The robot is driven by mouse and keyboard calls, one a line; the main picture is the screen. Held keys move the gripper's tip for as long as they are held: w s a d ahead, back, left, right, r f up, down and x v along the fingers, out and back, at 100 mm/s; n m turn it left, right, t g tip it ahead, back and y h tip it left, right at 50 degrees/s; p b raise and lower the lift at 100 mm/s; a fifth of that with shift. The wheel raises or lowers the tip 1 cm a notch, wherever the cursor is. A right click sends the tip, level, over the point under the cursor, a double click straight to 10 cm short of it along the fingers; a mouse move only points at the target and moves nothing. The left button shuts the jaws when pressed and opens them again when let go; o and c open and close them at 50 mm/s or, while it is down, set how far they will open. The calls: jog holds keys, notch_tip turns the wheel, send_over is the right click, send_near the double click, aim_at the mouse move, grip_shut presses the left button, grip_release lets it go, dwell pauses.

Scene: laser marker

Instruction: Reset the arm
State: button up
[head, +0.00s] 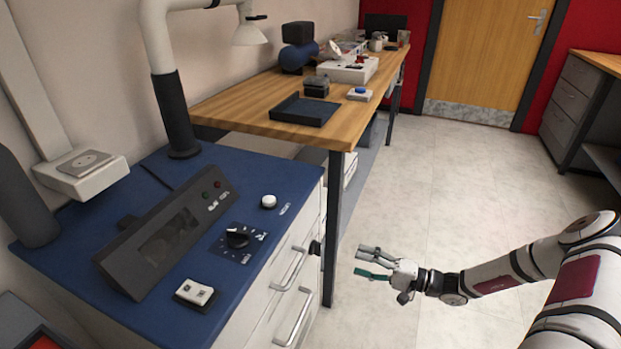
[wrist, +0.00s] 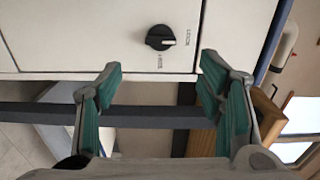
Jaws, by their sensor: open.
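My gripper (head: 374,264) is open and empty at the right of the blue-topped cabinet in the head view, with clear air between it and the cabinet front. My arm reaches in from the lower right. In the wrist view my gripper's green-padded fingers (wrist: 160,95) are spread wide with nothing between them. Ahead of them is a black lock knob (wrist: 160,38) on the white cabinet front, apart from the fingers. The same knob (head: 315,247) shows at the cabinet's edge in the head view.
The blue cabinet top (head: 85,240) carries a dark control box (head: 168,238), a rotary dial (head: 238,237), a white button (head: 268,201) and a switch block (head: 194,292). Drawer handles (head: 290,268) stick out in front. A wooden bench (head: 240,105) stands behind. The floor (head: 440,190) is clear.

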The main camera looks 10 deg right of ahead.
jog(key=s+a+r+n+g+h, duration=0.3)
jog(key=s+r+g, duration=0.15)
jog(key=r, duration=0.45)
jog(key=s+a+r+n+g+h, duration=0.25)
jog(key=s+r+g, duration=0.2)
jog(key=r, duration=0.45)
jog(key=s+a+r+n+g+h, duration=0.2)
jog(key=s+a+r+g, duration=0.3)
jog(key=r, duration=0.4)
jog(key=s+d+r+t+h, duration=0.15)
jog(key=s+r+h, duration=0.3)
jog(key=s, duration=0.55)
jog(key=s+r+t+h, duration=0.3)
jog(key=s+r, duration=0.2)
jog(key=s, duration=0.5)
notch_tip(320, 180, up, 21)
jog(key=t+p, duration=0.3)
jog(key=p, duration=1.6)
jog(key=shift+s, duration=0.3)
jog(key=shift+f+m, duration=0.1)
jog(key=shift+m, duration=0.15)
